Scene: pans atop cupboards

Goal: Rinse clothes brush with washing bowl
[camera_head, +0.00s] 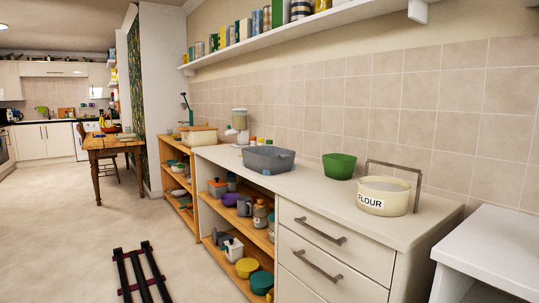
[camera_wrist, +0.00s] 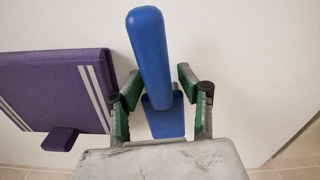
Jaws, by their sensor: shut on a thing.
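My gripper (camera_wrist: 160,92) shows in the wrist view, its two green-padded fingers shut on a blue object that I take for the clothes brush (camera_wrist: 151,50). The brush has a long rounded upper part and a flatter blue part between the fingers. No bristles can be made out. In the head view, a grey rectangular basin with rim handles, likely the washing bowl (camera_head: 268,160), stands on the white counter. My gripper and the brush are not in the head view, so their distance from the basin cannot be told.
On the counter (camera_head: 310,180), a green bowl (camera_head: 339,166) and a handled FLOUR tub (camera_head: 384,196) stand right of the basin. A purple, white-striped thing (camera_wrist: 60,90) lies close left of my gripper. Crowded open shelves (camera_head: 240,225) are below; the floor at left is mostly clear.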

